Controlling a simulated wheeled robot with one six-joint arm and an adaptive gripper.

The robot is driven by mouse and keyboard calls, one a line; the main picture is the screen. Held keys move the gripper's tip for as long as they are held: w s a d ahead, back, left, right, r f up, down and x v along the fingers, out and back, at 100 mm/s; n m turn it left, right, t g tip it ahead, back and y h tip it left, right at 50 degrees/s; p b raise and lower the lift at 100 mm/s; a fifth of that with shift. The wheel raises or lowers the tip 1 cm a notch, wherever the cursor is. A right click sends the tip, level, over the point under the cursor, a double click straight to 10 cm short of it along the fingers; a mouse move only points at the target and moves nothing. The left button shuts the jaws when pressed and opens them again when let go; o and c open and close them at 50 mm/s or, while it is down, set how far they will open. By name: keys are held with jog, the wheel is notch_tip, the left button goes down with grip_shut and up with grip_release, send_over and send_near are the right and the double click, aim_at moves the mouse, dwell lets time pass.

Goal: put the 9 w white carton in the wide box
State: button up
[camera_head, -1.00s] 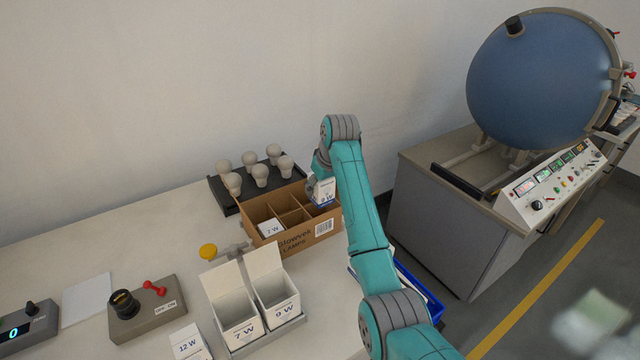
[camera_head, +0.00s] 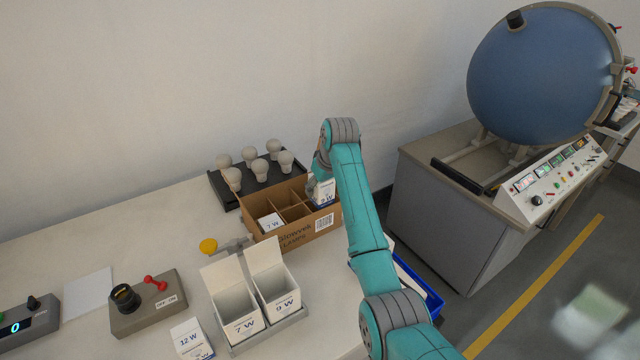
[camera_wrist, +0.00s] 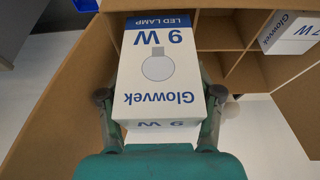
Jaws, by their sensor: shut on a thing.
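The 9 W white carton (camera_wrist: 158,78) is in my gripper (camera_wrist: 160,112), with a finger on each side of it. In the wrist view it is over the wide brown cardboard box (camera_wrist: 232,28), at an end compartment. In the head view the carton (camera_head: 324,192) shows at the box's right end, its lower part behind the box's front wall (camera_head: 312,228). I cannot tell whether it touches the compartment floor. A 7 W white carton (camera_head: 270,223) sits in a left compartment of the box and also shows in the wrist view (camera_wrist: 292,32). My gripper is mostly hidden in the head view.
A dark tray of several bulbs (camera_head: 262,172) stands behind the box. Two open white cartons, 7 W (camera_head: 238,312) and 9 W (camera_head: 278,290), stand in front. A 12 W carton (camera_head: 190,342) and a switch box (camera_head: 150,305) are at left. A blue bin (camera_head: 432,300) is at right.

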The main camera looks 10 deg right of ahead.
aim_at(320, 194)
jog(key=shift+f, duration=1.45)
jog(key=o, duration=0.9)
jog(key=shift+f, duration=0.1)
jog(key=shift+r, duration=4.55)
